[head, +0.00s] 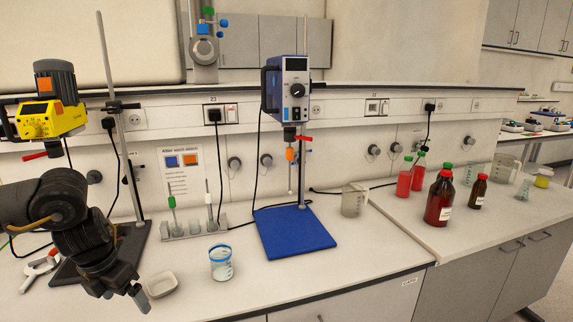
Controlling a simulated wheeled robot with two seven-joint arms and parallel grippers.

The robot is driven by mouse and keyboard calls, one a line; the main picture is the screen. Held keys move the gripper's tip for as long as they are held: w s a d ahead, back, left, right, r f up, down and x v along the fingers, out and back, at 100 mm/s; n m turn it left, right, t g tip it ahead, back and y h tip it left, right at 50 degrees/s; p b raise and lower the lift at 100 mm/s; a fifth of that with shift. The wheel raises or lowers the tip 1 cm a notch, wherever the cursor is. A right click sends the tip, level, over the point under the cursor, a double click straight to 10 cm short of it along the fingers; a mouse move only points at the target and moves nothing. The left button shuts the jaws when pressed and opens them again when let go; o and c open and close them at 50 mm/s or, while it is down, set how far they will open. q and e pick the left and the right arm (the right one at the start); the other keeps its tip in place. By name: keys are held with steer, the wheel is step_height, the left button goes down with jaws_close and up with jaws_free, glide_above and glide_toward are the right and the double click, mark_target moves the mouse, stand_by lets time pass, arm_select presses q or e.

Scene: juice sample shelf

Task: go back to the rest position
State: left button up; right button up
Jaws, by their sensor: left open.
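My left arm comes in from the left side of the head view. Its gripper (122,291) hangs over the front left of the bench, pointing down, open, with nothing seen between its fingers. A small white dish (161,285) lies just to the right of the fingertips. A beaker with a blue band (221,263) stands farther right, apart from the gripper. My right gripper is not in view.
A yellow stirrer motor (48,118) on a stand is behind my left arm. A blue-based mixer (295,235) stands mid-bench. Red bottles (439,200) and a clear jug (354,200) stand to the right.

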arm_select(q)
steer(key=d+f+t+h, duration=0.1)
steer(key=d+f+h, duration=0.3)
steer(key=d, duration=0.7)
steer(key=d+f+t+h, duration=0.1)
steer(key=d+f, duration=0.5)
steer(key=d, duration=0.6)
steer(key=s+d+r+n+t+h, duration=0.1)
steer(key=s+d+n+t+h, duration=0.3)
steer(key=d+n, duration=0.85)
steer(key=s+a+f+n+g+y, duration=0.2)
steer(key=s+a+f+n+y, duration=0.3)
steer(key=s+a+f+n, duration=0.45)
steer(key=s+a+f+n+g+y, duration=0.2)
steer(key=s+a+f+n+y, duration=0.3)
steer(key=s+a+n, duration=0.75)
step_height(320, 180, down, 28)
steer(key=n+g, duration=0.2)
steer(key=s+a+f, duration=0.1)
steer(key=s+f, duration=0.6)
steer(key=s, duration=0.1)
steer(key=s+a+f, duration=0.2)
steer(key=s+f, duration=0.6)
steer(key=s, duration=0.1)
steer(key=shift+a+f+g, duration=0.2)
steer(key=shift+a+g, duration=0.05)
steer(key=shift+g, duration=0.15)
